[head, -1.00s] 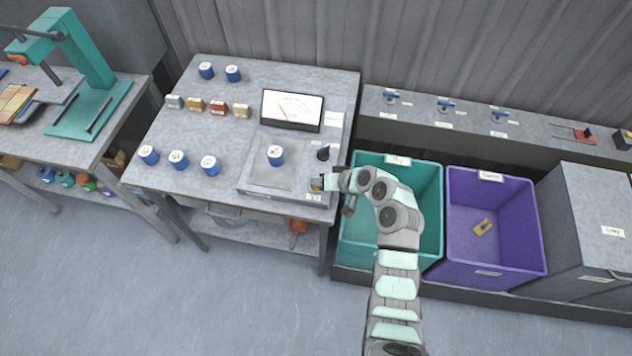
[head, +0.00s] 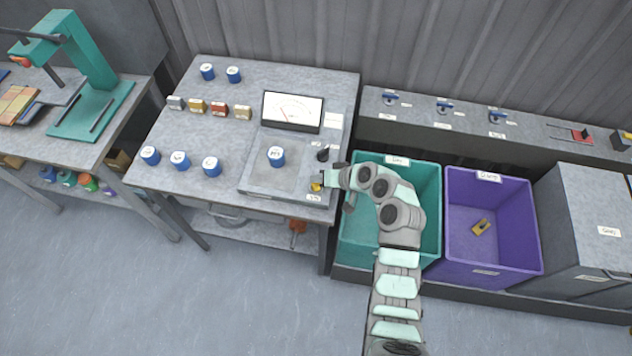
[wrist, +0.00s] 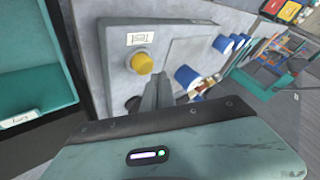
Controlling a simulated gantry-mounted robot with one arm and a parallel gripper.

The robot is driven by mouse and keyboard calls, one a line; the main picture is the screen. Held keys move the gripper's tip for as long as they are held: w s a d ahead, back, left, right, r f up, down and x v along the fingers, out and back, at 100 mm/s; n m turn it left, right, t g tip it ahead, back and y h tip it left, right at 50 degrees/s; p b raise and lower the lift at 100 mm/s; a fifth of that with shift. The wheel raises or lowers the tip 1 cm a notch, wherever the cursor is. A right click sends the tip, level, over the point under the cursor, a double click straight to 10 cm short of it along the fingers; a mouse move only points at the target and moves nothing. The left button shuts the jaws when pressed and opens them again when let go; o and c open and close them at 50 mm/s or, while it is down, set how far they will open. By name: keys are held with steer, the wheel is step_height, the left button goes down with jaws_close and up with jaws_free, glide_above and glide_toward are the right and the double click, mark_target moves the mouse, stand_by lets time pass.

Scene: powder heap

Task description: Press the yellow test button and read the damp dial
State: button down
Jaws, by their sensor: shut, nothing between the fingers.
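The yellow test button (head: 316,187) sits on the front right corner of the grey tester plate (head: 258,186). It also shows in the wrist view (wrist: 142,63), beside a "Test" label. My gripper (head: 328,179) is just right of the button in the head view. In the wrist view its shut, empty fingers (wrist: 158,80) point at the plate beside the button; I cannot tell whether they touch anything. The white dial (head: 293,109) stands behind the plate. Its thin red needle appears to lean left, but the scale is too small to read. A blue-and-white jar (head: 276,156) stands on the plate.
A black knob (head: 323,154) stands behind the button. Several jars and small coloured blocks (head: 218,110) occupy the table's left part. A teal bin (head: 428,225) and a purple bin (head: 520,240) stand to the right. A teal press (head: 92,65) is far left.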

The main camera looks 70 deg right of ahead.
mark_target(318, 185)
steer(key=shift+r+p, duration=1.5)
steer(key=shift+r, duration=1.05)
